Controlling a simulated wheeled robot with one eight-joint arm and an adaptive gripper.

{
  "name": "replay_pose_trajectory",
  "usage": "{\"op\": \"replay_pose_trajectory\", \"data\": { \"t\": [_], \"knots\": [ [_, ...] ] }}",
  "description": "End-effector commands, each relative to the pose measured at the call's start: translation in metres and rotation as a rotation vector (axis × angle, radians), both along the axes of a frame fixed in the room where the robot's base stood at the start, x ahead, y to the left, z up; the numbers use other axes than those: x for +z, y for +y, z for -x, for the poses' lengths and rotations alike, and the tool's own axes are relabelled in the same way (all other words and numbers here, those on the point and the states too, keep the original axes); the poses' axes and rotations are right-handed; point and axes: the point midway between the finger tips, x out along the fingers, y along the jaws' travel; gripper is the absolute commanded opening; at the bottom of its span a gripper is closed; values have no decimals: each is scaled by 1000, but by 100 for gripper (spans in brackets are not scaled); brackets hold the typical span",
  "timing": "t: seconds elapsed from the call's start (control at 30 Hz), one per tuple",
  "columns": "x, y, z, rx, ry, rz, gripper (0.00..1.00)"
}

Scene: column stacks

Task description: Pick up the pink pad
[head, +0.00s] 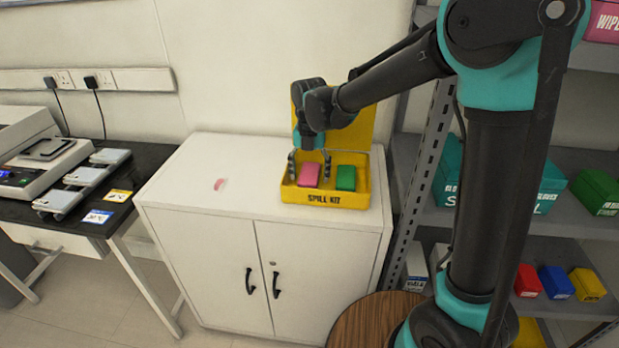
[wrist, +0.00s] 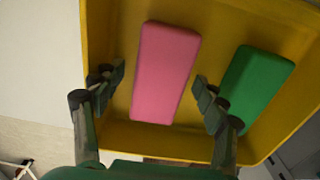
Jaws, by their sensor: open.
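The pink pad (head: 309,175) lies in the left part of the yellow spill kit box (head: 324,198), on top of the white cabinet. It also shows in the wrist view (wrist: 166,72), lying flat on the yellow floor of the box. My gripper (head: 308,163) is over the left side of the box. In the wrist view my gripper (wrist: 157,88) is open, with one finger on each side of the pink pad. A gap shows between the pad and the left finger; the right finger is close to the pad's right edge. I cannot tell whether the fingertips touch the box floor.
A green pad (head: 346,178) lies to the right in the same box, close to my right finger. The box's raised yellow lid (head: 352,122) stands behind. The cabinet top (head: 190,180) is mostly clear, with a small pink mark. A metal shelf (head: 433,150) stands at right.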

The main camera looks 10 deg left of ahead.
Motion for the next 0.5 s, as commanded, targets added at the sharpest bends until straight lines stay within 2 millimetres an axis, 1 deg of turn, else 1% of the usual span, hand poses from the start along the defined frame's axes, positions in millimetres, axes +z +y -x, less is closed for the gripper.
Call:
{"op": "replay_pose_trajectory", "data": {
  "t": [0.17, 0.5],
  "knots": [
    [0, 0, 0, 0, 0, 0, 71],
    [0, 0, 0, 0, 0, 0, 29]
  ]
}}
